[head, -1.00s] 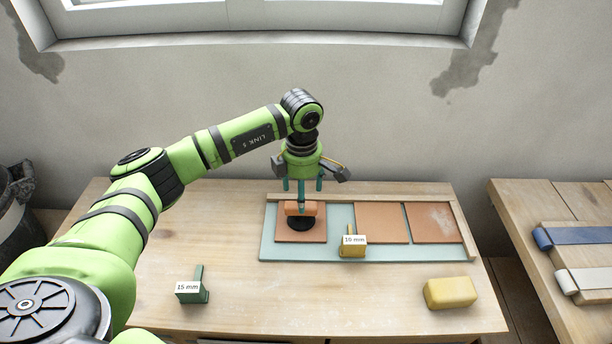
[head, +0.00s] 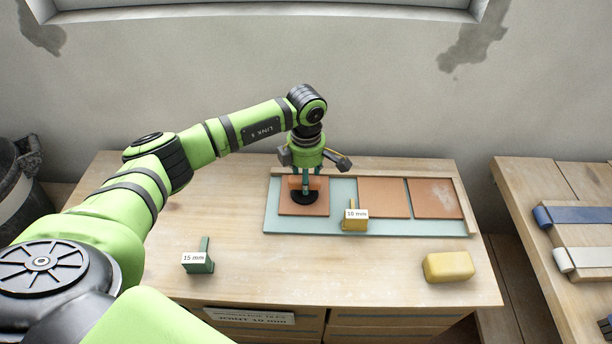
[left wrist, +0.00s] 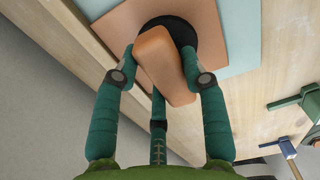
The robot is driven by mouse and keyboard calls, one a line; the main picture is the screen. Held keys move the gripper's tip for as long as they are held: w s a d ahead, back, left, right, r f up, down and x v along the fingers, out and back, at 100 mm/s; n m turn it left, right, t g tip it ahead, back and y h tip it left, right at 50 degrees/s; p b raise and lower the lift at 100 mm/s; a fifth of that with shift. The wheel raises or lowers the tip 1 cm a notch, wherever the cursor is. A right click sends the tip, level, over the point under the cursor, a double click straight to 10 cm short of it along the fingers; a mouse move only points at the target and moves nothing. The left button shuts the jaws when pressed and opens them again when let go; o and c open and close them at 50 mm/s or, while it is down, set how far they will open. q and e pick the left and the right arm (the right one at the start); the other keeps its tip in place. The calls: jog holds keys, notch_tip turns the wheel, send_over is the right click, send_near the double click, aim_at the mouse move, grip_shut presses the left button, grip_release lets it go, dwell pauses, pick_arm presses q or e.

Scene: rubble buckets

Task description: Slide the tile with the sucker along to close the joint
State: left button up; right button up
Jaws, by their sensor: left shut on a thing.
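The left terracotta tile (head: 288,208) lies on the pale blue board (head: 400,228), with the black sucker (head: 304,198) on it. My left gripper (head: 306,188) is shut on the sucker's orange handle (left wrist: 165,65); its fingers (left wrist: 160,75) sit on both sides of it in the left wrist view. A wide gap separates this tile from the middle tile (head: 383,198). The right tile (head: 435,198), with a pale smear, is close beside the middle one. A yellow 10 mm gauge (head: 355,223) stands at the front of the wide gap. My right gripper is not in view.
A wooden batten (head: 400,174) runs along the board's back and right edges. A green 15 mm gauge (head: 197,263) and a yellow block (head: 448,267) sit on the bench front. A drawer label (head: 250,316) reads "JOINT 10 mm". A second bench (head: 530,190) stands at right.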

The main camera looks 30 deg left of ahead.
aim_at(328, 193)
pick_arm(q)
grip_shut()
jog(key=shift+w+d+f+b, duration=0.1)
jog(key=shift+w+d+b, duration=0.25)
jog(key=shift+d, duration=0.3)
jog(key=shift+w+d+b, duration=0.35)
jog(key=shift+d+b, duration=0.05)
jog(key=shift+d, duration=0.45)
jog(key=shift+w+d+b, duration=0.35)
jog(key=shift+d, duration=0.5)
jog(key=shift+d, duration=0.2)
